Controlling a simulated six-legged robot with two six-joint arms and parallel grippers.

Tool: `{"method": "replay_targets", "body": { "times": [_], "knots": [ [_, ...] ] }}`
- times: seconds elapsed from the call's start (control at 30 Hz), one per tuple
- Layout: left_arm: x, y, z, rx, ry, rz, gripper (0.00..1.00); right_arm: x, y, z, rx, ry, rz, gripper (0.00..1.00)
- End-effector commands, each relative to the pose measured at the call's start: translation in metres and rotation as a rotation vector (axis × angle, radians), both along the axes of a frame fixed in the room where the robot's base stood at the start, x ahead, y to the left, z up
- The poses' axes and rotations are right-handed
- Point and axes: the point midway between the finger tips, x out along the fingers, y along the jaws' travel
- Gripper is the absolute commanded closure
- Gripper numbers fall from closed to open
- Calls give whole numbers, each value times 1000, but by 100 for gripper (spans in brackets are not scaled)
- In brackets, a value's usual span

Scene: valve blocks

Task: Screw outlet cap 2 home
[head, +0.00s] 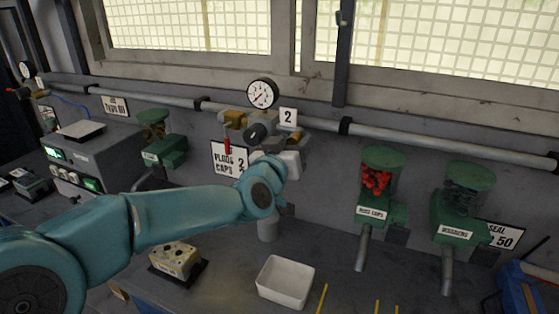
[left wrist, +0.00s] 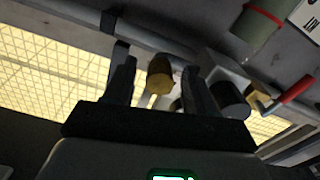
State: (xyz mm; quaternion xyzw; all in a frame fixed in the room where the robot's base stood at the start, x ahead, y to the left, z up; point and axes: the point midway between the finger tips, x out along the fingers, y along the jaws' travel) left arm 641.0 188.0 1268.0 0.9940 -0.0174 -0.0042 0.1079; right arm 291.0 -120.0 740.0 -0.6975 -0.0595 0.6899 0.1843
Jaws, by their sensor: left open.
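Valve block 2 (head: 264,126) is on the pipe by the wall, beside a "2" sign (head: 288,116). It carries a round gauge (head: 262,93), a black knob (head: 256,132) and a red lever (head: 227,147). A brass cylinder that looks like outlet cap 2 (left wrist: 160,75) shows between my left gripper's (left wrist: 155,63) fingers in the left wrist view. The fingers stand apart, with gaps beside it. In the head view my left gripper (head: 289,155) is just below the block's right end. Its fingertips are hard to make out there. How far the cap is seated cannot be told. My right gripper is not in view.
The black knob (left wrist: 230,98) and red lever (left wrist: 296,89) sit beside the fingers in the left wrist view. Green dispensers (head: 382,185) stand to the right. A white tray (head: 286,282) and a perforated block (head: 176,260) are on the bench below my arm.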

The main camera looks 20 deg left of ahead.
Motion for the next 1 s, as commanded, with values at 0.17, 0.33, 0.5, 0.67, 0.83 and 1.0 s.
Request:
{"method": "replay_targets", "body": {
  "times": [0.17, 0.33, 0.5, 0.67, 0.83, 1.0],
  "knots": [
    [-41, 2, -2, -2, -3, -1, 44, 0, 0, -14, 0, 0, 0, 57],
    [-88, 3, 0, -3, -3, -1, 44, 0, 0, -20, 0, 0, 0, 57],
    [-126, 5, 0, -3, -2, -1, 44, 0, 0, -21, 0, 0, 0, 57],
    [-147, 5, 0, -1, 1, -1, 44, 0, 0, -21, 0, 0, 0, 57],
    [-154, 5, 0, -2, 2, 0, 44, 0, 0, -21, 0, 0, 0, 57],
    [-153, 5, -1, -1, 3, -1, 44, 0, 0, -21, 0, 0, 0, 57]
  ]
}}
